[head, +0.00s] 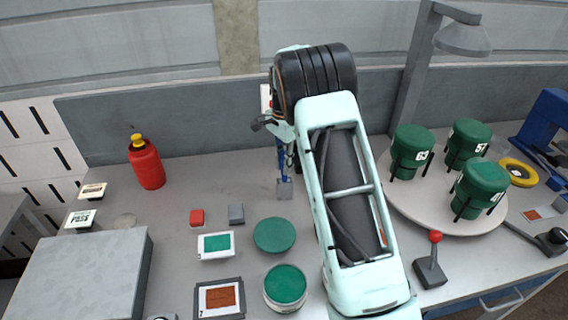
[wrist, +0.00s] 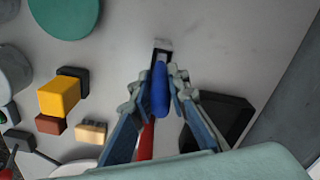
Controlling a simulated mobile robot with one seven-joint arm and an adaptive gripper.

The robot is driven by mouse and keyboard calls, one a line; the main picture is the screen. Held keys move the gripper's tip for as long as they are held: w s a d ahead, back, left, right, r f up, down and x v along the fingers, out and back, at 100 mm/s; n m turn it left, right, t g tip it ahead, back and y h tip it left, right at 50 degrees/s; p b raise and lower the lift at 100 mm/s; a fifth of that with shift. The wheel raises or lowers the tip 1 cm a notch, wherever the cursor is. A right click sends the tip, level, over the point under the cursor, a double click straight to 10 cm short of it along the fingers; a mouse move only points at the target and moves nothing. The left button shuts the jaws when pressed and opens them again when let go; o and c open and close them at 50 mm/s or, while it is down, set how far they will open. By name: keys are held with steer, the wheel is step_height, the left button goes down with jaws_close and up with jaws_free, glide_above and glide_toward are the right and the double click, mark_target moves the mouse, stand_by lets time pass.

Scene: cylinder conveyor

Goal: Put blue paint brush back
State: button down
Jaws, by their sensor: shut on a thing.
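The blue paint brush (wrist: 160,92) is between the fingers of my gripper (wrist: 156,82) in the wrist view. Its blue handle points toward the camera and its pale, dark-tipped end points away. In the head view the gripper (head: 284,158) is beside my large arm link, partly hidden. The brush's blue handle (head: 284,172) and a grey end below it show there, over the back middle of the table. I cannot tell whether the brush's end touches the table. A dark box-like object (wrist: 222,118) lies just right of the gripper in the wrist view; I cannot tell what it is.
A red bottle (head: 147,165) stands at the back left. Small red (head: 197,217) and grey (head: 236,214) blocks and a green disc (head: 274,235) lie in front. Green pots stand on a round turntable (head: 450,222) at the right. A red-knobbed lever (head: 432,265) is in front of it.

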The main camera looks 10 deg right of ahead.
steer(key=shift+f, duration=0.2)
steer(key=shift+f, duration=0.1)
steer(key=c, duration=1.9)
jaws_free()
step_height(320, 180, up, 12)
steer(key=shift+r+b, duration=0.25)
steer(key=shift+b, duration=0.15)
steer(key=shift+a, duration=0.1)
